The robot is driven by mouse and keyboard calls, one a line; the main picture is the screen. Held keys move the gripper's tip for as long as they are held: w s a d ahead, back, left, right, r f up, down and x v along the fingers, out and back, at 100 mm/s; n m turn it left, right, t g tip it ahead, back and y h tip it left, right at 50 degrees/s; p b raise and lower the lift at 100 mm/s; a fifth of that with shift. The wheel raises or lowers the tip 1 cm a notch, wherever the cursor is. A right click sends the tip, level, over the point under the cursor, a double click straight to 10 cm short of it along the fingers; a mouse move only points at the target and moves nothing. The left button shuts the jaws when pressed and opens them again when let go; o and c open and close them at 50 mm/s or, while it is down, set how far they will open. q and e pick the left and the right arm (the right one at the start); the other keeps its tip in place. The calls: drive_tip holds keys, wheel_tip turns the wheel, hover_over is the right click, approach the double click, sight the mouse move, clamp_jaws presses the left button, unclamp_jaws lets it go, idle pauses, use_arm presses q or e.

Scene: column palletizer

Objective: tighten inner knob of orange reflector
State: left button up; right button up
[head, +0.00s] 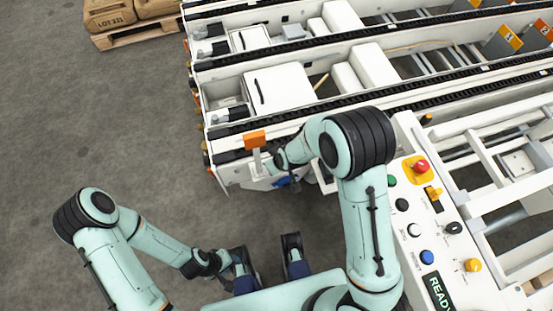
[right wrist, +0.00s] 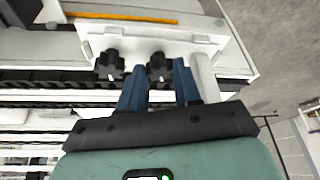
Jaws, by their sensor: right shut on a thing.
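The orange reflector (head: 255,139) stands on a white post at the near-left corner of the machine. In the right wrist view two black knobs sit side by side on a white bracket (right wrist: 190,40). My right gripper (right wrist: 159,84) has its blue fingers on either side of the right-hand knob (right wrist: 157,66) and is shut on it. The other knob (right wrist: 109,66) stands free to the left. In the head view my right gripper (head: 283,181) is partly hidden by its arm. My left gripper (head: 267,270) seems open and empty, low over the floor.
White rails with black chains run along the machine. A control panel (head: 408,215) with a red emergency button (head: 421,167) lies right of my right arm. A white post (right wrist: 204,78) stands close beside the right finger. Floor at left is clear; a sack pallet (head: 140,34) stands far back.

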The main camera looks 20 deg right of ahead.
drive_tip(key=shift+a+m+h+p, duration=0.1)
drive_tip(key=shift+m+h+p, duration=0.3)
drive_tip(key=shift+m+p, duration=0.4)
drive_tip(key=o, duration=1.1)
drive_tip(key=shift+c, duration=0.2)
drive_tip(key=shift+r, duration=0.1)
